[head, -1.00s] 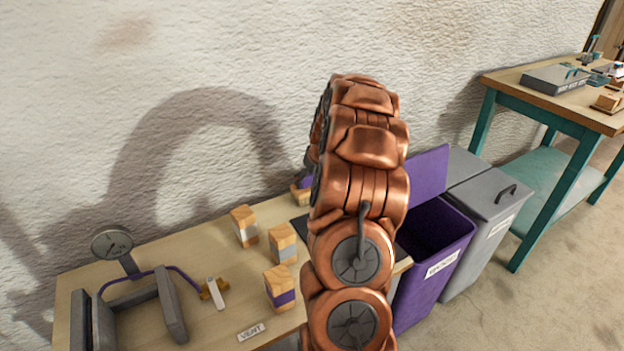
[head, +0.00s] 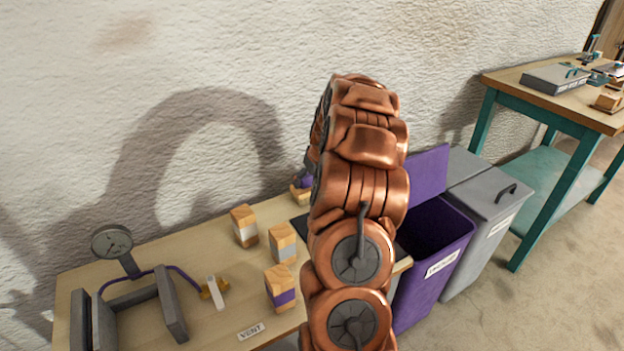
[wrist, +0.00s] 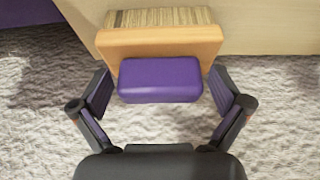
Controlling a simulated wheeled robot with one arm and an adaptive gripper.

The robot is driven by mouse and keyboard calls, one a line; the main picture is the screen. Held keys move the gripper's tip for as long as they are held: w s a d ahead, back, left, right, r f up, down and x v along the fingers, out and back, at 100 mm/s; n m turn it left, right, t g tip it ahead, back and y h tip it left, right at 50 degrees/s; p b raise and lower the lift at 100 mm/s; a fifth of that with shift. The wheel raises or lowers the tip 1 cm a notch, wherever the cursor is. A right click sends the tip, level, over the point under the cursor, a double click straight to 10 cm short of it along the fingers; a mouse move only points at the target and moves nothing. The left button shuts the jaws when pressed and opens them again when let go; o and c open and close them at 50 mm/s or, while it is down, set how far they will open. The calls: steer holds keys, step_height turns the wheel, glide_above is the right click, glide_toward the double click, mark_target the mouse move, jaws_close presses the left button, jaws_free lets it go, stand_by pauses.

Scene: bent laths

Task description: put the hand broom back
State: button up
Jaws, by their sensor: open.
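The hand broom shows in the wrist view with a purple handle (wrist: 160,80), an orange-brown wooden head and tan bristles at the top. In the head view I see only part of the broom (head: 301,196), at the back edge of the workbench, largely hidden by my arm. My gripper (wrist: 160,86) is open, with one finger on each side of the purple handle. Gaps show between the fingers and the handle. In the head view my gripper is mostly hidden behind my arm.
The workbench (head: 215,322) holds several wooden blocks (head: 281,287), a grey U-shaped frame (head: 172,305), a dial gauge (head: 112,242) and a small clamp-like piece (head: 214,291). An open purple bin (head: 425,285) and a grey bin (head: 480,215) stand to the right. The wall is close behind.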

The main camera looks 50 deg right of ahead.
steer(key=v, duration=1.2)
steer(key=s+a+r+n+g+y, duration=0.1)
steer(key=s+a, duration=0.2)
steer(key=a, duration=1.1)
steer(key=s+a+n+g+y, duration=0.1)
steer(key=s+a+n+g, duration=0.1)
steer(key=a, duration=1.2)
steer(key=s+a+g, duration=0.1)
steer(key=s+a, duration=0.3)
steer(key=s, duration=0.3)
steer(key=s+a+f+g, duration=0.1)
steer(key=s+a, duration=0.4)
steer(key=s, duration=0.3)
steer(key=s+a+f+g, duration=0.1)
steer(key=s+a+g, duration=0.1)
steer(key=s+a, duration=0.3)
steer(key=s, duration=0.3)
steer(key=shift+s+n+h, duration=0.25)
steer(key=shift+n+h, duration=0.05)
steer(key=s+p+v, duration=0.2)
steer(key=p+v, duration=0.7)
steer(key=s+r+p+v, duration=0.1)
steer(key=s+p+v, duration=0.1)
steer(key=p+v, duration=0.7)
steer(key=shift+r+t, duration=0.4)
